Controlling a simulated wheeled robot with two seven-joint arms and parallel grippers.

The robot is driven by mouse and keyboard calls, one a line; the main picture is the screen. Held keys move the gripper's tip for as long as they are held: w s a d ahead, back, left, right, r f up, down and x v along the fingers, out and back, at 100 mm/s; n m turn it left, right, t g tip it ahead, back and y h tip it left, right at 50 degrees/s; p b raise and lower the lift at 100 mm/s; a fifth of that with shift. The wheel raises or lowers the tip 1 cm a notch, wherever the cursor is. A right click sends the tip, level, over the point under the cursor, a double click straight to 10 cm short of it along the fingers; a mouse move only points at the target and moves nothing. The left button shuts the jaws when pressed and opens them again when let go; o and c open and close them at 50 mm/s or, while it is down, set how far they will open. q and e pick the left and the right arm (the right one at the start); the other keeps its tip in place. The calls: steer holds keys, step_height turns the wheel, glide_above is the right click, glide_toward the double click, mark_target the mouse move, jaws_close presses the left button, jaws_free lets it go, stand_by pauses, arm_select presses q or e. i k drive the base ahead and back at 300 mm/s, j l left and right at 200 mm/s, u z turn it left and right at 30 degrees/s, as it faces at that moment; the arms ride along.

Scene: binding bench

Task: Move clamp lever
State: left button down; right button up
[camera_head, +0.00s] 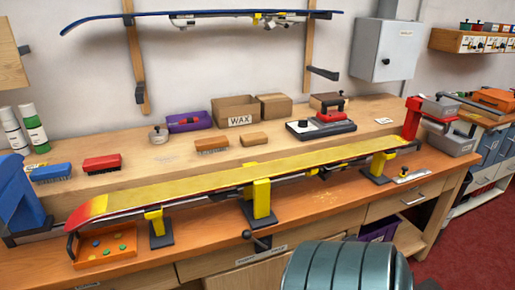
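A yellow ski (290,168) with a red-and-yellow tip lies lengthwise over the bench on several yellow supports. The middle yellow clamp (259,201) stands on a dark base under the ski. A black lever (258,240) with a round knob at its end sticks out at the bench's front edge below this clamp. I cannot tell whether this is the clamp lever of the task. A red upright part (412,118) stands by the ski's far right end. Neither of my grippers shows in the head view, and nothing is seen touching the lever.
An orange tray (104,258) with small coloured pieces sits below the ski tip. A blue angular object (20,196) stands at the left edge. Brushes, a WAX box (237,111) and a red-handled iron (321,122) occupy the raised back shelf. A teal ribbed cylinder (345,268) fills the bottom foreground.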

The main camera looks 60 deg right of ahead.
mark_target(246, 234)
steer(key=z, duration=2.05)
